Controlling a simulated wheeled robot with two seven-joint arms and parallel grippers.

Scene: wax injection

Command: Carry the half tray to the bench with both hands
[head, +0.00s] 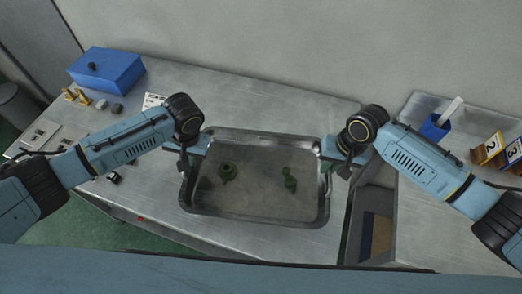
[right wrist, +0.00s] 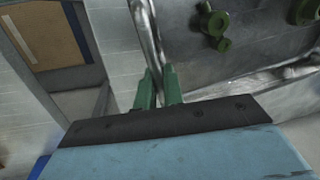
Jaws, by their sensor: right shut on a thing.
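The half tray (head: 255,214) is a shallow grey metal tray with a raised rim, in the middle of the head view over the bench (head: 250,100). I cannot tell whether it touches the bench top. Two green parts, one on the left (head: 227,172) and one on the right (head: 289,180), lie in it. My right gripper (head: 326,164) is at the tray's right rim. In the right wrist view its green fingers (right wrist: 159,78) are shut on that rim. My left gripper (head: 188,160) is at the left rim; its fingers are too hidden to judge.
A blue box (head: 106,70) and small brass pieces (head: 76,95) are at the bench's left. An open compartment (head: 377,228) lies right of the tray. The wall closes the back.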

